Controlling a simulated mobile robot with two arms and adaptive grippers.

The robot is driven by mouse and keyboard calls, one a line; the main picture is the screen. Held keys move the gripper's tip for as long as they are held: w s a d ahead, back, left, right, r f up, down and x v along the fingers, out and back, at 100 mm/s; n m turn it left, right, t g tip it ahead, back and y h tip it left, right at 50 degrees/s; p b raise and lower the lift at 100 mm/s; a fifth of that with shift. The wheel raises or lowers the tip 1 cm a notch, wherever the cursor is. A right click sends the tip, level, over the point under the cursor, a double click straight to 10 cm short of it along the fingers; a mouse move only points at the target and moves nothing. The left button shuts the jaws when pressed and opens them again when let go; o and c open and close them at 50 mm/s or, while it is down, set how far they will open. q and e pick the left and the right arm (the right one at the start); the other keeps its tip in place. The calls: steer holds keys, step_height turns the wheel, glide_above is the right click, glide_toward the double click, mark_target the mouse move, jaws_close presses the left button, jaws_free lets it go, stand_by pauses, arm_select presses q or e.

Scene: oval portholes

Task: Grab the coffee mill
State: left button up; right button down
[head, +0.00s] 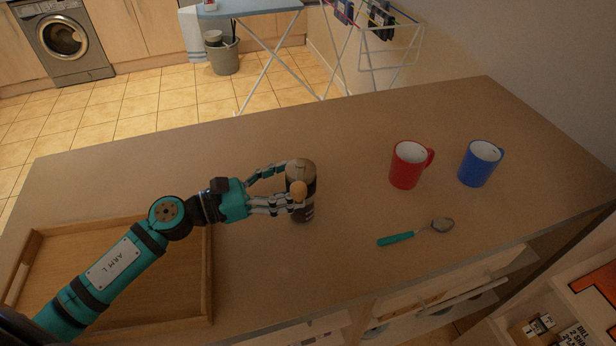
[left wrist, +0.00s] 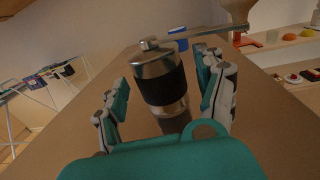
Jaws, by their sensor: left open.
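The coffee mill (head: 301,175) stands upright on the counter, a steel cylinder with a dark band, a crank on top and a wooden knob. In the left wrist view the mill (left wrist: 160,80) stands between the fingers, its crank arm reaching to the upper right. My left gripper (head: 284,189) is open, with its fingers on either side of the mill. In the left wrist view my left gripper (left wrist: 168,95) shows a gap beside the mill on both sides. The mill's lower part is partly hidden by a finger in the head view. My right gripper is not in view.
A red mug (head: 406,166) and a blue mug (head: 479,164) stand to the right. A spoon with a teal handle (head: 397,239) lies near the front. A wooden tray (head: 207,275) lies at the left, under my left arm. The counter behind the mill is clear.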

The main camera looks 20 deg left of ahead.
mark_target(315, 174)
arm_select(q)
steer(key=shift+w+d+r, duration=0.1)
steer(key=shift+w+d, duration=0.05)
steer(key=shift+w, duration=0.05)
steer(key=shift+w+d+r+p, duration=0.1)
steer(key=shift+w+d+p, duration=0.15)
steer(key=shift+p, duration=0.1)
steer(key=p+x, duration=0.1)
steer(key=x, duration=0.2)
steer(key=p+x, duration=0.1)
steer(key=x, duration=0.1)
steer(key=shift+w+d+f+p, duration=0.1)
steer(key=shift+w+f+p, duration=0.05)
steer(key=shift+f+p, duration=0.2)
steer(key=shift+w+d+f, duration=0.2)
steer(key=shift+w+d, duration=0.05)
steer(key=shift+d, duration=0.15)
steer(key=shift+c, duration=1)
jaws_close()
steer(key=shift+r, duration=0.1)
